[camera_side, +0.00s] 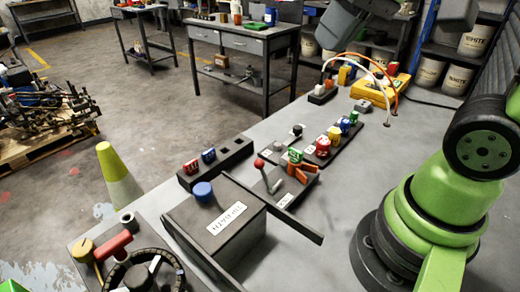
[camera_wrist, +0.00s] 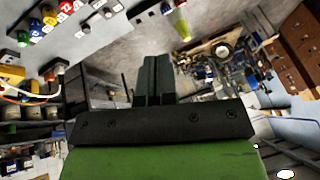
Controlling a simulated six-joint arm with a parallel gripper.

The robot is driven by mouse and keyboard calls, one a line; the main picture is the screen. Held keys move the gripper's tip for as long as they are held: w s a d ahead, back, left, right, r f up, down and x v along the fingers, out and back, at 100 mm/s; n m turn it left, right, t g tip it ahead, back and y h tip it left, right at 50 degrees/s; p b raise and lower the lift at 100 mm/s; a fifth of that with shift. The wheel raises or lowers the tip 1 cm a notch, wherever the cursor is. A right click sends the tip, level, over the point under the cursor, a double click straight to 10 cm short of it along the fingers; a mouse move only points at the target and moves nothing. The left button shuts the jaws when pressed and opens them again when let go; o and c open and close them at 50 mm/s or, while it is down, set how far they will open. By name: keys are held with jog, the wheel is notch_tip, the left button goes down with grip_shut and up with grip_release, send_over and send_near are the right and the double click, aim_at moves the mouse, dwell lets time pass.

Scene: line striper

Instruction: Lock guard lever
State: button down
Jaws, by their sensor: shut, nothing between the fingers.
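A lever with a red ball knob (camera_side: 259,163) stands tilted on a dark base plate (camera_side: 305,190) in the middle of the bench in the side view. A white label (camera_side: 285,200) lies on that plate; its text is too small to read. An orange piece (camera_side: 299,174) with a green block (camera_side: 295,156) sits beside the lever, to its right. I cannot make out the lever in the wrist view. My gripper (camera_wrist: 155,60) shows in the wrist view with its dark fingers together and nothing between them. Its fingers do not show in the side view.
Coloured numbered blocks (camera_side: 323,147) stand behind to the right. A yellow box with cables (camera_side: 380,90) is farther back. Bare bench lies right of the plate.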

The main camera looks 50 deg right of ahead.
jog(key=n+g, duration=0.2)
send_over(265, 177)
jog(key=s+d, duration=0.3)
jog(key=d, duration=0.1)
jog(key=w+d+f+n+g, duration=0.1)
jog(key=w+f+g, duration=0.1)
jog(key=w+f, duration=0.3)
jog(key=w+d+f+n+g+y, duration=0.1)
jog(key=w+d+f+g, duration=0.1)
jog(key=f, duration=0.3)
jog(key=w+d+f+n+g+y, duration=0.1)
jog(key=w+d+f+g, duration=0.1)
jog(key=w+f, duration=0.2)
notch_tip(265, 177, down, 2)
jog(key=shift+w+f+n, duration=0.1)
jog(key=shift+w+n, duration=0.2)
jog(key=shift+w, duration=0.1)
jog(key=shift+d, duration=0.1)
jog(key=s+a+f, duration=0.5)
jog(key=a+f, duration=0.1)
jog(key=f, duration=0.2)
jog(key=shift+a+f, duration=0.15)
jog(key=shift+f, duration=0.1)
